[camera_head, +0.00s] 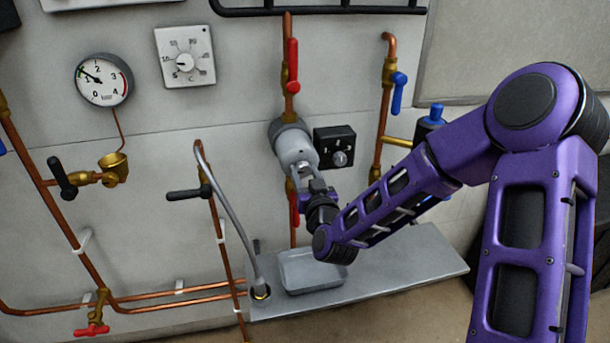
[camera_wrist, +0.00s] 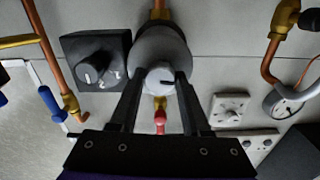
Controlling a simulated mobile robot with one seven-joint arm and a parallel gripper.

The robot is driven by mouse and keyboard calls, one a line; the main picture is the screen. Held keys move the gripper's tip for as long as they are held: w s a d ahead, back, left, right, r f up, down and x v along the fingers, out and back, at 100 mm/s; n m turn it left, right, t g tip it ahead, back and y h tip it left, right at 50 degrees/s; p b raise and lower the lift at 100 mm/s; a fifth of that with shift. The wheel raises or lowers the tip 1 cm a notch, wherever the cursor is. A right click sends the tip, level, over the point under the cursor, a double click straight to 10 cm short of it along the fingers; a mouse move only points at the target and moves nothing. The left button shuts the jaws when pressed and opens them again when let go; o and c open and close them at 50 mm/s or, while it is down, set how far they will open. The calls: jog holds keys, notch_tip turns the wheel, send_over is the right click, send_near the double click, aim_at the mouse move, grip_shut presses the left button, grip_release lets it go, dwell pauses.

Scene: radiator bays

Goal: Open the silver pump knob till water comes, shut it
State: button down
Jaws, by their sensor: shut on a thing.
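The silver pump (camera_head: 292,143) sits on a vertical copper pipe on the wall. Its round silver knob (camera_wrist: 159,76) faces the wrist camera and bears a short dark mark pointing to the right in that view. My gripper (camera_wrist: 158,82) has its two black fingers on either side of the knob, shut on it. In the head view my gripper (camera_head: 306,186) reaches the pump's front from the lower right, and the fingers partly hide the knob. I can make out no flowing water in either view.
A black box with a dial (camera_head: 336,147) is close beside the pump. Red-handled valves sit above (camera_head: 292,66) and below the pump. A grey tray (camera_head: 284,277) stands on the ledge (camera_head: 420,262) underneath. A thin grey hose (camera_head: 233,215) bends down left of it.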

jog(key=m+b, duration=0.3)
jog(key=m, duration=0.3)
jog(key=shift+m, duration=0.4)
jog(key=m+b, duration=0.1)
jog(key=m, duration=0.4)
jog(key=shift+r+m, duration=0.1)
jog(key=shift+m, duration=0.2)
jog(key=shift+c, duration=1.8)
grip_release()
